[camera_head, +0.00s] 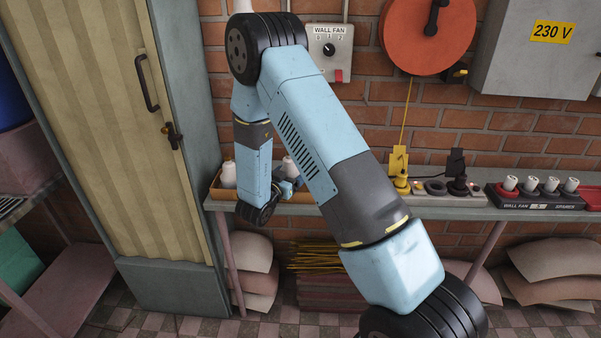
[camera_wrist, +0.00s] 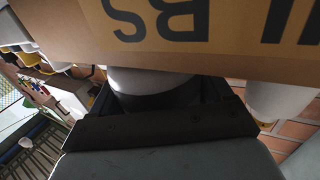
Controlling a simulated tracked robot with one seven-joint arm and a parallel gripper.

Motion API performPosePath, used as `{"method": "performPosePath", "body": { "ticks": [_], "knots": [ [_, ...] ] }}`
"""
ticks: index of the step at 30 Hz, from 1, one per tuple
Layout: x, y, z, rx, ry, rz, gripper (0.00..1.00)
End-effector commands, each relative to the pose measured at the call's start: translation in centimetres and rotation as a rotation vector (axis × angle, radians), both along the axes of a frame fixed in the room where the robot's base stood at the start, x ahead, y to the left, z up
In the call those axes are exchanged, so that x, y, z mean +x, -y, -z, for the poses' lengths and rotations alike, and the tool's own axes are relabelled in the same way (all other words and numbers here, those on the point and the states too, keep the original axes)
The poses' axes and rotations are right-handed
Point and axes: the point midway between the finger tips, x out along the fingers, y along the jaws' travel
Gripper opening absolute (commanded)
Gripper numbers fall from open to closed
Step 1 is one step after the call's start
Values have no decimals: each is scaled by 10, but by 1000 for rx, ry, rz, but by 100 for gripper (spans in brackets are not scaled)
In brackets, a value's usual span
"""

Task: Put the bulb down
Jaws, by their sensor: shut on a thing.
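My gripper (camera_head: 286,184) is at the right part of a shallow tan box (camera_head: 262,196) on the narrow shelf, partly hidden by my arm. In the wrist view, which is upside down, my gripper (camera_wrist: 155,105) is shut on a white bulb (camera_wrist: 150,80). The box's front wall, with black letters (camera_wrist: 215,25), crosses that view and hides part of the bulb. I cannot tell whether the bulb touches the box floor. A white bulb (camera_head: 290,167) shows at my gripper in the head view. Another white bulb (camera_head: 229,175) stands at the box's left end; a white one shows in the wrist view (camera_wrist: 280,98).
Right of my arm, the shelf holds a power strip with yellow (camera_head: 399,170) and black plugs (camera_head: 456,172), then a dark rack of white spares (camera_head: 540,196). A cabinet (camera_head: 110,120) stands close on the left. The brick wall is just behind, with a wall fan switch (camera_head: 329,50).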

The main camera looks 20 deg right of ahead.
Motion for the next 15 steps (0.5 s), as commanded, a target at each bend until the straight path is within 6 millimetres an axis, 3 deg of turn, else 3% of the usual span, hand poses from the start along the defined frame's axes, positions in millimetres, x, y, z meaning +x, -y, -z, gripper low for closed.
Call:
{"method": "performPosePath", "body": {
  "ticks": [7, 8, 13, 15],
  "knots": [
    [0, 0, 6, 0, 1, 0, 55],
    [0, 0, 5, 0, 1, 0, 82],
    [0, 0, 5, 1, 1, 0, 98],
    [0, 0, 5, 1, 1, 0, 100]
  ]
}}
